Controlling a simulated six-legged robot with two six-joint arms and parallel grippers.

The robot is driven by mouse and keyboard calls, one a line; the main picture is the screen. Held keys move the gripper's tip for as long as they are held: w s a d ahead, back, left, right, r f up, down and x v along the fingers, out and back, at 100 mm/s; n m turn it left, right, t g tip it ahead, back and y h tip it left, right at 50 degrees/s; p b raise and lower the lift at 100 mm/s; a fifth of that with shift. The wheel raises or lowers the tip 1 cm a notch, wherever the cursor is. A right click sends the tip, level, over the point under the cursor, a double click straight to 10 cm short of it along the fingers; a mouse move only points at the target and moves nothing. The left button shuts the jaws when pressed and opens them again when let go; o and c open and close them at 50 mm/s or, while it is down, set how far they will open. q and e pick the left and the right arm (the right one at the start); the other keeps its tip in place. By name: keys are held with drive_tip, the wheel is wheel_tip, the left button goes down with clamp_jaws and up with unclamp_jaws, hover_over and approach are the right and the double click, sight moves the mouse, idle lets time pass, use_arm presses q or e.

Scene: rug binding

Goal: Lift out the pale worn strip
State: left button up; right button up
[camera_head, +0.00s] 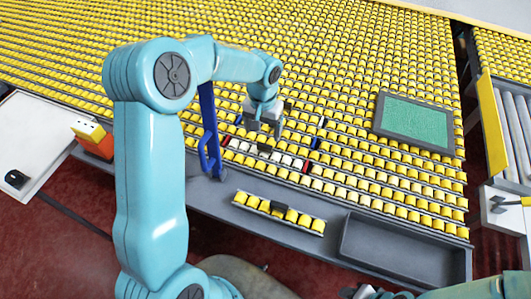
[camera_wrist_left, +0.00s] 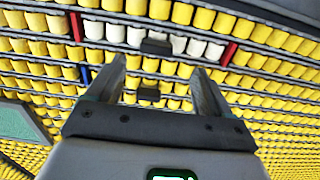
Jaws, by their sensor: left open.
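The pale worn strip (camera_head: 242,146) is a row of off-white rollers in the yellow roller field, with a red marker at each end. It also shows in the left wrist view (camera_wrist_left: 198,47), with a dark grip tab (camera_wrist_left: 156,47) at its middle. My left gripper (camera_head: 264,127) is open and empty above the strip. In the left wrist view, its two fingers (camera_wrist_left: 158,68) point toward the strip, with the tab between their lines, apart from it. The gripper partly hides the strip's middle in the head view.
A yellow roller strip (camera_head: 255,203) with a dark tab lies on the grey front ledge, beside an empty grey tray (camera_head: 395,250). A green panel (camera_head: 412,121) sits on the field at right. A blue upright (camera_head: 209,135) stands close left of my gripper.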

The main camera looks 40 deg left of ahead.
sight(264, 145)
use_arm(q)
drive_tip(key=shift+s+d+f, duration=0.1)
drive_tip(key=shift+f, duration=0.65)
drive_tip(key=shift+s+f, duration=0.15)
drive_tip(key=shift+f, duration=0.4)
drive_tip(key=f, duration=0.1)
drive_tip(key=f+p, duration=0.1)
drive_tip(key=f, duration=0.2)
drive_tip(key=shift+w+d+f, duration=0.2)
drive_tip(key=shift+d+f, duration=0.05)
drive_tip(key=shift+f, duration=0.1)
drive_tip(key=shift+a+f, duration=0.1)
drive_tip(key=shift+f, duration=0.15)
drive_tip(key=c, duration=1.4)
